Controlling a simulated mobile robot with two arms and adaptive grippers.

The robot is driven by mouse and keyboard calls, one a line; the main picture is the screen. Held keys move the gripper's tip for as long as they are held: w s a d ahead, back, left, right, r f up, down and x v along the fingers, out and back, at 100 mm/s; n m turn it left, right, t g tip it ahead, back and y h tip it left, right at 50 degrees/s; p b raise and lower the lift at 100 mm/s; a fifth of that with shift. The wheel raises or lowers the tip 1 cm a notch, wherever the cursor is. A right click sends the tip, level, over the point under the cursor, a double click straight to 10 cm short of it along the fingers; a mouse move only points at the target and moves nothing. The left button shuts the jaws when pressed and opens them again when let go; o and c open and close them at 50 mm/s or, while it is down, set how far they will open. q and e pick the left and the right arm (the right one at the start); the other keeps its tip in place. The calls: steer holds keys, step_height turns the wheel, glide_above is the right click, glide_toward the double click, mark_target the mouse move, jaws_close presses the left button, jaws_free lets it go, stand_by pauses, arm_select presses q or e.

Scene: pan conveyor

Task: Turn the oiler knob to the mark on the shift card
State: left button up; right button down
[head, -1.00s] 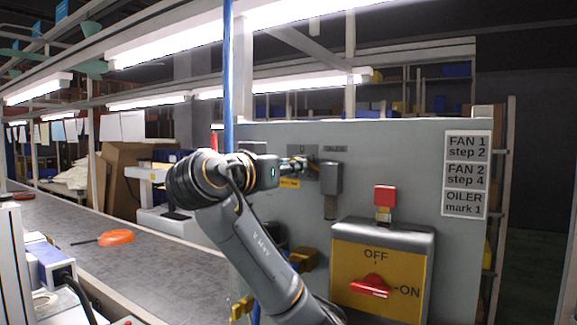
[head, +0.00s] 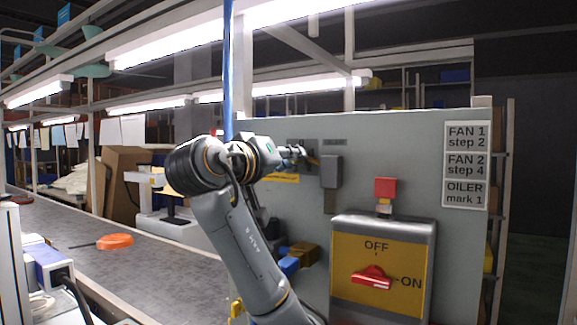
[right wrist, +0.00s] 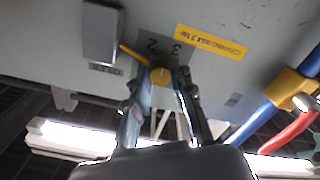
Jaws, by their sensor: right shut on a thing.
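The shift card (head: 465,196) on the right of the grey panel reads "OILER mark 1", below labels for fan 1, step 2 and fan 2, step 4. My right gripper (head: 300,156) is at the panel's upper left, and its fingers also show in the right wrist view (right wrist: 161,88). They are shut on the small brass-coloured oiler knob (right wrist: 160,75). A yellow pointer (right wrist: 134,53) runs from the knob to the upper left in that view. Numerals 2 and 3 show upside down on the dark dial plate (right wrist: 163,47). I cannot make out a mark 1. My left gripper is out of view.
A grey box (head: 331,172) sticks out just right of the knob. Below it are a red button (head: 385,187) and a yellow OFF/ON switch box (head: 350,255) with a red handle. A conveyor (head: 150,273) carrying an orange pan (head: 116,241) runs along the left.

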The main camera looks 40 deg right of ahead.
steer(key=n+b, duration=0.3)
steer(key=n, duration=1.8)
steer(key=shift+r, duration=0.2)
stand_by(0.4)
steer(key=c, duration=1.1)
jaws_free()
steer(key=shift+c, duration=0.2)
